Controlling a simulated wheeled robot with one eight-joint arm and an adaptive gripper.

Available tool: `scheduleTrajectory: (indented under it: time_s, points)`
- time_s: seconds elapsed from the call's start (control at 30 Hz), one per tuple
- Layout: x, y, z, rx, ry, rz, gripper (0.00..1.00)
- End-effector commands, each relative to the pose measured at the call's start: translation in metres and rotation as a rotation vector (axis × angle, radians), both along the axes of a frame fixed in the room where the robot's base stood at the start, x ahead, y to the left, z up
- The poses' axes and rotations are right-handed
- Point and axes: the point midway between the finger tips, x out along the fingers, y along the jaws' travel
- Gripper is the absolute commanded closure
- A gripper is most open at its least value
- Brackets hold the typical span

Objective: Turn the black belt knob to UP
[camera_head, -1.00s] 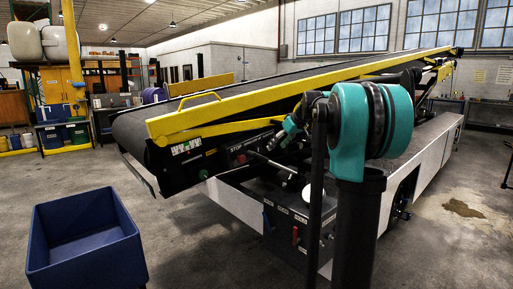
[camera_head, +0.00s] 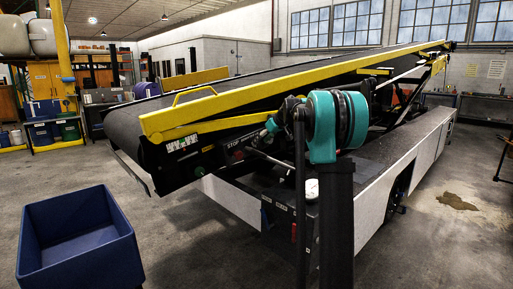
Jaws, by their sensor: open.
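The belt loader (camera_head: 188,115) stands across the middle, with its dark belt sloping up to the right and yellow rails along it. A dark panel with white labels (camera_head: 182,144) sits under the lower end of the belt. A STOP label and a red button (camera_head: 238,155) are to its right. A lower panel (camera_head: 278,207) with a small red lever is partly covered by my arm. I cannot make out the black belt knob or its setting. My teal and black arm stands in front of the loader's near side. My gripper cannot be made out.
An open blue bin (camera_head: 80,245) stands on the floor at the front left. A round white gauge (camera_head: 312,188) shows beside my arm. Shelving with blue and green bins (camera_head: 52,132) is at the back left. Floor is clear between bin and loader.

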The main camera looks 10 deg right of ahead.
Motion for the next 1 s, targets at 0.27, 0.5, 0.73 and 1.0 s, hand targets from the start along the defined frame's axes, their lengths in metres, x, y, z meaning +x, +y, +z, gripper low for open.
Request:
scheduleTrajectory:
  time_s: [0.27,0.5,0.73,1.0]
  points:
    - [0.024,0.018,-0.029,0.001,0.000,0.001,0.42]
    - [0.029,0.022,-0.036,0.001,0.000,0.001,0.42]
    - [0.029,0.022,-0.036,0.001,0.000,0.001,0.45]
    - [0.029,0.022,-0.036,0.001,0.001,0.000,0.78]
